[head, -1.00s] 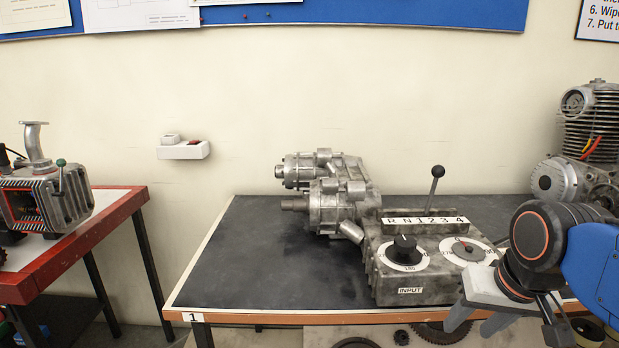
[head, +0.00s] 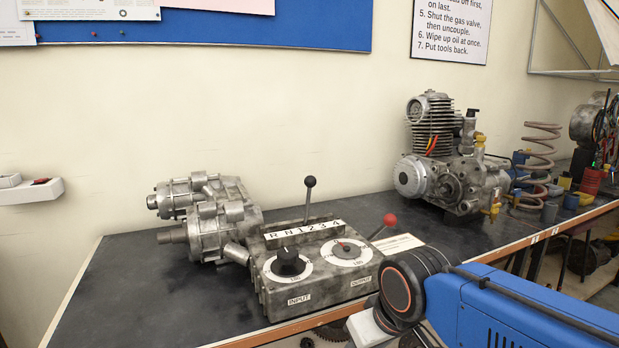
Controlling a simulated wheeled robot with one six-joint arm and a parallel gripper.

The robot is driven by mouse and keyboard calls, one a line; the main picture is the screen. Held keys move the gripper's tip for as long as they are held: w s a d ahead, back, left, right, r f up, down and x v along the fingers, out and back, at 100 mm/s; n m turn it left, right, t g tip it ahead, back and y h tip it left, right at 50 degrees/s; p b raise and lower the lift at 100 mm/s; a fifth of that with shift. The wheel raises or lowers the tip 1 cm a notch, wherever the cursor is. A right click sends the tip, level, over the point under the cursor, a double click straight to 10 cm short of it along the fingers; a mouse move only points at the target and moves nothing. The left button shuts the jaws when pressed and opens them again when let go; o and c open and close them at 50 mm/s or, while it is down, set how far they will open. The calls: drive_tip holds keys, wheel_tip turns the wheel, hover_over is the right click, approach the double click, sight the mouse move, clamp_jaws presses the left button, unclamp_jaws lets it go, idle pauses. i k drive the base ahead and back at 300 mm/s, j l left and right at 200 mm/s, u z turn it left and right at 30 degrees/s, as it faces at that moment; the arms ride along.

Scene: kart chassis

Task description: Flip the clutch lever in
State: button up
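A grey metal gearbox (head: 262,288) sits on the dark bench. Its right side bears a lever with a red knob (head: 390,219), tilted up to the right; I cannot read whether this is the clutch lever. A black-knobbed lever (head: 308,195) stands nearly upright behind the strip marked R N 1 2 3 4. My gripper (head: 372,333) is at the bottom edge, in front of the gearbox's right corner and apart from the red-knobbed lever. Its fingers are mostly cut off, so its opening is hidden. My arm covers the area to the lower right.
A black INPUT dial (head: 289,262) and an OUTPUT dial (head: 347,250) are on the gearbox top. A finned engine (head: 436,165) and a coil spring (head: 540,150) stand further right on the bench (head: 120,300). The bench left of the gearbox is clear.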

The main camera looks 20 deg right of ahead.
sight(389, 219)
drive_tip(key=k+j, duration=0.1)
drive_tip(key=j, duration=0.25)
drive_tip(key=k+j, duration=0.1)
drive_tip(key=j, duration=0.25)
drive_tip(key=k+j+z, duration=0.1)
drive_tip(key=j, duration=0.25)
drive_tip(key=k+j, duration=0.1)
drive_tip(key=j, duration=0.25)
